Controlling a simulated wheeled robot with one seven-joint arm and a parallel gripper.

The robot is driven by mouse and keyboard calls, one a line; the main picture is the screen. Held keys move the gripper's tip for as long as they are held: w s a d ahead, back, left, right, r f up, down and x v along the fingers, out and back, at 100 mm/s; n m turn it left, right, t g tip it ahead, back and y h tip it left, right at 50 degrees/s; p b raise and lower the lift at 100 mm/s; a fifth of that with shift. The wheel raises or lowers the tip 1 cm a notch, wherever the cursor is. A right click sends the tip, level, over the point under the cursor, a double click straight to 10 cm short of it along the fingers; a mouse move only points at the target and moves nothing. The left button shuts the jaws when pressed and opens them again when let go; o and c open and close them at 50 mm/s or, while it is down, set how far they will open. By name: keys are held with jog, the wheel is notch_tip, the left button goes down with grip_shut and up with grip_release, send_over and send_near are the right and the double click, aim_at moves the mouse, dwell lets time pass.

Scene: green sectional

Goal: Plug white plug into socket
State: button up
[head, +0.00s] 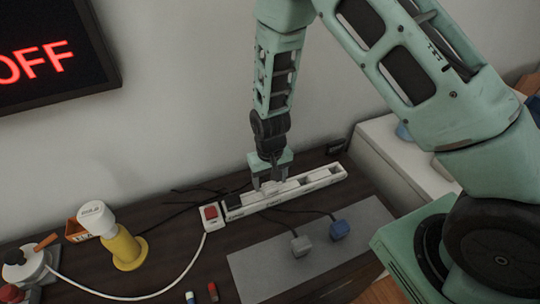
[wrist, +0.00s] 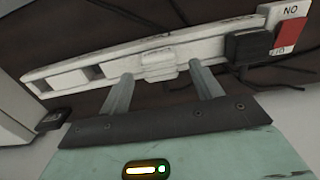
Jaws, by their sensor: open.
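The white power strip (head: 327,178) lies along the back of the dark desk; it also crosses the wrist view (wrist: 120,57). A white block that looks like the white plug (wrist: 157,64) sits on the middle of the strip. Whether its pins are fully seated is hidden. My gripper (head: 272,184) is over the strip, pointing down. In the wrist view its two fingers (wrist: 161,73) are apart, one on each side of the white plug, with gaps visible. A black plug (wrist: 248,45) sits on the strip near the red switch (wrist: 288,36).
A yellow-based lamp (head: 125,249) stands at left. A dark screen (head: 45,65) on the wall reads OFF. A white cabinet (head: 393,150) is at right.

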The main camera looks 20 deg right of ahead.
aim_at(270, 185)
notch_tip(270, 185, up, 16)
jog(key=b, duration=0.1)
dwell(0.6)
jog(key=s+a+r+n, duration=0.3)
jog(key=s+r+n, duration=0.1)
jog(key=s, duration=0.7)
jog(key=s+a+r+n, duration=0.3)
jog(key=s+r, duration=0.2)
jog(key=s, duration=0.7)
jog(key=shift+a+n+y, duration=0.15)
jog(key=shift+n+y, duration=0.15)
jog(key=shift+n, duration=0.1)
